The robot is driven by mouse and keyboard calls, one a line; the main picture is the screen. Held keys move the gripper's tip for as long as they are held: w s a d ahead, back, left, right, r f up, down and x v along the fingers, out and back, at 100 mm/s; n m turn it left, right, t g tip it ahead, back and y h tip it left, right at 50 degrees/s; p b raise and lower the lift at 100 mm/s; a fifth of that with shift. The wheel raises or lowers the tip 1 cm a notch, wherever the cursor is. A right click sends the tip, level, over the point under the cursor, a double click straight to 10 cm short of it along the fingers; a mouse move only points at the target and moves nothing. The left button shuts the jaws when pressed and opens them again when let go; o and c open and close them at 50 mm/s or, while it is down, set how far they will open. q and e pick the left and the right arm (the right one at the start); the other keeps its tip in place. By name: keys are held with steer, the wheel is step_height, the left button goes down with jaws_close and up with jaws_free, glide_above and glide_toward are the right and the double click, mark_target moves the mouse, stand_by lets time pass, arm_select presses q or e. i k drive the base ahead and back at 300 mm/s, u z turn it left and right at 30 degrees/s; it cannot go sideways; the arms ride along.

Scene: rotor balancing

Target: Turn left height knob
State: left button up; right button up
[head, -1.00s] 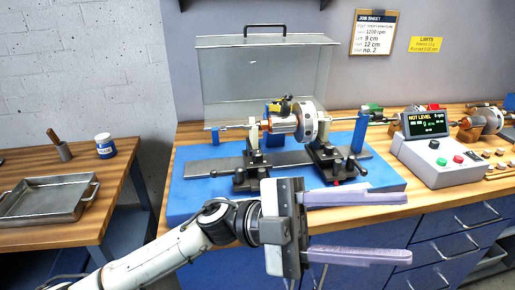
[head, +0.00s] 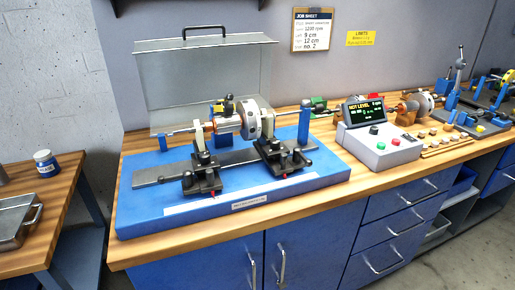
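The balancing machine stands on a blue base (head: 130,205) on the wooden bench. A silver rotor (head: 252,118) with an orange-copper part lies across two support pedestals. The left pedestal (head: 203,178) has dark clamps and a black knob low at its front; which part is the left height knob is too small to tell. The right pedestal (head: 277,157) has similar black knobs. The control box display (head: 364,112) reads "NOT LEVEL". Neither of my grippers is in the head view.
A clear guard (head: 165,85) with a dark handle stands behind the rotor. The control box (head: 380,150) with coloured buttons is to the right. Loose small parts (head: 440,138) lie further right. A metal tray (head: 15,222) and a blue-white jar (head: 46,162) are on the left table.

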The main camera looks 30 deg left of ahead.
mark_target(205, 158)
steer(key=z, duration=0.35)
steer(key=k, duration=0.95)
steer(key=u, duration=0.9)
steer(key=i, duration=0.4)
steer(key=z, duration=0.05)
